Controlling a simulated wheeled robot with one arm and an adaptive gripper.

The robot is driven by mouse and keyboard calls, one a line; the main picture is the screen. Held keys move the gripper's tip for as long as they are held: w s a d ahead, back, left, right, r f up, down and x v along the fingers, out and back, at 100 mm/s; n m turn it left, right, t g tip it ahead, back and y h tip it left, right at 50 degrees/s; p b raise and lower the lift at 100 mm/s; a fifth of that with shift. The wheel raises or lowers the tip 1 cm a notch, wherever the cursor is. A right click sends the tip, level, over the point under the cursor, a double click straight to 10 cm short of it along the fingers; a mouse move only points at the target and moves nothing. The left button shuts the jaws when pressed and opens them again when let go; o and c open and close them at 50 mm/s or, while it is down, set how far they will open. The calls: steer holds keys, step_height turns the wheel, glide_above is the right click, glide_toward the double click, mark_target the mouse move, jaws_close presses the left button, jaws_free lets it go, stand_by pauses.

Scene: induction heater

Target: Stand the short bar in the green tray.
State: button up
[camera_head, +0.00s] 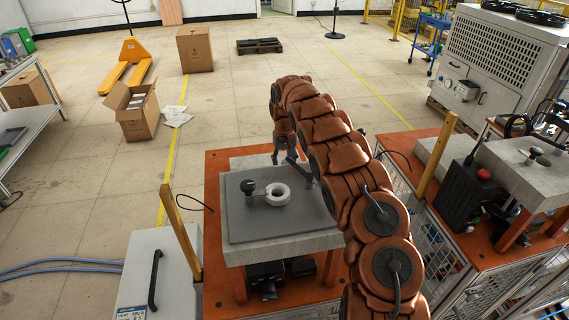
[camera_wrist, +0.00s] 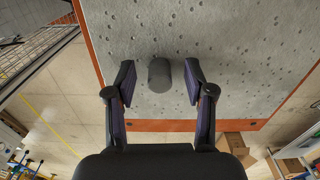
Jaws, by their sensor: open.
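A short dark grey cylinder, which looks like the short bar (camera_wrist: 159,76), shows in the wrist view against the pale speckled slab. My gripper (camera_wrist: 159,83) is open, with one finger on each side of the bar and a gap visible on both sides. In the head view my gripper (camera_head: 284,152) is at the back of the orange table, over the rear of the slab; the bar cannot be made out there. A green item, possibly the green tray (camera_head: 4,152), is partly cut off at the left edge on a shelf.
A white ring (camera_head: 278,194) and a black knob (camera_head: 248,187) are on the grey plate (camera_head: 300,228) in front of my gripper. A second bench (camera_head: 530,185) stands to the right. Wooden posts flank the orange table. Floor behind and left is mostly open, with cartons.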

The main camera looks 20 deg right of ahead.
jaws_close()
stand_by(0.3)
stand_by(0.3)
